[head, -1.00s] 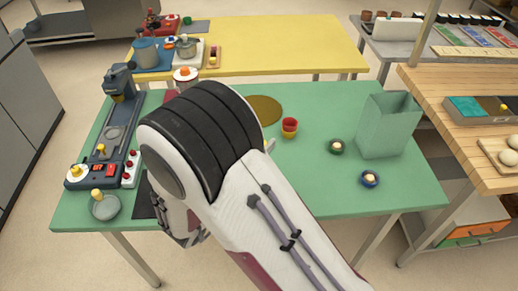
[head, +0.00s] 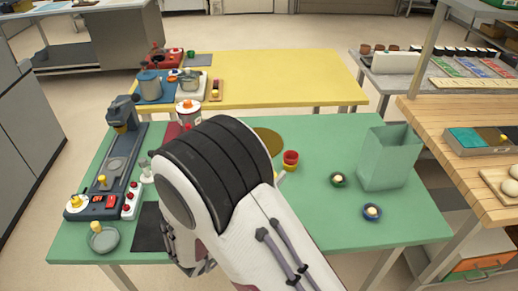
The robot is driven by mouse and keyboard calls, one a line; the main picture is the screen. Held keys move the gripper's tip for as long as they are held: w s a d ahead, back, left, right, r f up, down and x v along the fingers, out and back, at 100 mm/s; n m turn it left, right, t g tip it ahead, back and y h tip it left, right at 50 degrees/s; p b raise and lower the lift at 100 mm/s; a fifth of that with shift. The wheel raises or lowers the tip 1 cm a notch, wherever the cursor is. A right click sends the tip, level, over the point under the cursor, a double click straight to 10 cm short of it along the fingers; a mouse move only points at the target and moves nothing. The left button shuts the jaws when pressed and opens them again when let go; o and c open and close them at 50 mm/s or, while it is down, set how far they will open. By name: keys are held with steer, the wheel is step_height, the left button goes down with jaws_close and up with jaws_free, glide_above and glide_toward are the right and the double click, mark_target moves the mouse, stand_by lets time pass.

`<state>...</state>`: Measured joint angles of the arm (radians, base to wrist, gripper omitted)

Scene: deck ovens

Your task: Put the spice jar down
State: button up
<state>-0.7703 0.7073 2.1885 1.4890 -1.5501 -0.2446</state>
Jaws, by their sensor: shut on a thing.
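My gripper (head: 188,255) shows only in part, below the big white and black wrist of my arm, over the front left of the green table (head: 330,215). It is shut, but its fingertips and the spice jar in it are hidden behind my arm. I cannot tell how high the jar is or whether it touches the table. A black mat (head: 148,230) lies just left of the gripper, partly covered by my arm.
A grey machine (head: 115,175), a small dish (head: 104,239) and a small pale container (head: 146,172) stand at left. The front middle is clear.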

steer(key=w+d+n+y, duration=0.1)
steer(key=w+d, duration=0.3)
steer(key=w, duration=0.3)
steer(key=w+d+t, duration=0.1)
steer(key=w+d, duration=0.3)
steer(key=w, duration=0.3)
steer(key=w+d+n+y, duration=0.1)
steer(key=w+d, duration=0.3)
steer(key=w, duration=0.3)
steer(key=w+a+r+n+t+y, duration=0.1)
steer(key=w+a+n+t+y, duration=0.15)
steer(key=w+y, duration=0.45)
steer(key=w+a+n+y, duration=0.2)
steer(key=w+a+n, duration=0.1)
steer(key=w+a, duration=0.3)
steer(key=shift+a+r+n+t+y, duration=0.15)
steer(key=shift+a+n+t+y, duration=0.2)
steer(key=shift+t+y, duration=0.1)
step_height(320, 180, down, 6)
steer(key=shift+f, duration=2)
